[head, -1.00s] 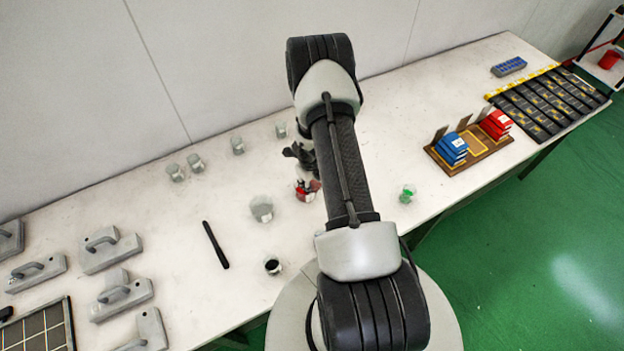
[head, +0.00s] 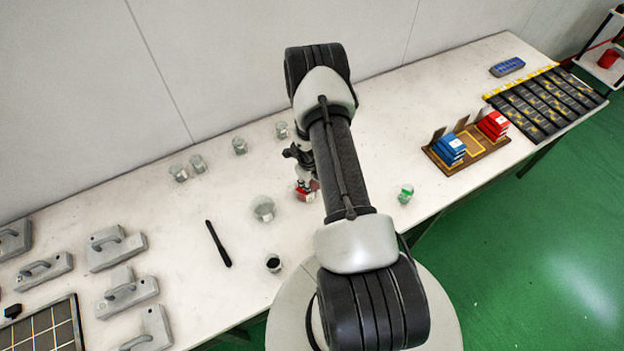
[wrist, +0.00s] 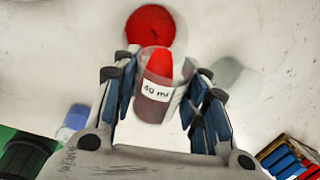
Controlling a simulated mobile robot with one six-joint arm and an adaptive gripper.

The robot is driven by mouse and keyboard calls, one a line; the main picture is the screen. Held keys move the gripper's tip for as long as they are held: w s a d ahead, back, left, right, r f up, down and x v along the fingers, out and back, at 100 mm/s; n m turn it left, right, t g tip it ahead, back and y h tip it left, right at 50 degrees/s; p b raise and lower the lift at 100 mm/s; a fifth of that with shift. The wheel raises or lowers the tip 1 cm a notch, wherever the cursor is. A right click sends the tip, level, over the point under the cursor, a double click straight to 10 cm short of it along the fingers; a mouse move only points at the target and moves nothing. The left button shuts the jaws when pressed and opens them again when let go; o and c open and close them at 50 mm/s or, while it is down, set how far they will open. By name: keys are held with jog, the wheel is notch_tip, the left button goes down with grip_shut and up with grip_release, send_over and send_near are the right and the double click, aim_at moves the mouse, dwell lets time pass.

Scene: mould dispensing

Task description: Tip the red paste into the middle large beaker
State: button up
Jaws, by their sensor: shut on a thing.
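My gripper (wrist: 157,92) is shut on a small clear beaker (wrist: 153,108) with a "40 ml" label, in the wrist view. Red paste (wrist: 158,63) shows inside the held beaker, towards its far end. Just beyond that end is a round red surface (wrist: 150,27), seemingly paste in a large beaker seen from above. Whether the two touch I cannot tell. In the head view my gripper (head: 302,172) is partly hidden by my arm, above a patch of red (head: 306,191). A clear large beaker (head: 263,209) stands to its left and shows in the wrist view (wrist: 237,80).
A beaker with dark contents (head: 273,264) stands near the front edge, and one with green contents (head: 405,194) right of my arm. Several small beakers (head: 239,146) stand at the back. A dark rod (head: 218,243) lies left. A wooden tray (head: 475,157) holds blue and red boxes.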

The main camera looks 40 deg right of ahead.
jog(key=p, duration=0.4)
jog(key=shift+a, duration=0.1)
dwell(0.8)
jog(key=shift+r+g+p, duration=0.1)
jog(key=shift+g+p, duration=0.4)
jog(key=shift+p, duration=0.15)
jog(key=shift+w+g+p, duration=0.15)
jog(key=shift+g+p, duration=0.15)
jog(key=shift+p, duration=0.1)
jog(key=shift+b, duration=0.55)
jog(key=shift+w+r+g+h+b, duration=0.2)
jog(key=shift+g+b, duration=0.6)
jog(key=shift+b, duration=1.05)
jog(key=shift+w+r+g+h+b, duration=0.15)
jog(key=shift+g+b, duration=0.65)
jog(key=shift+b, duration=1)
dwell(1.4)
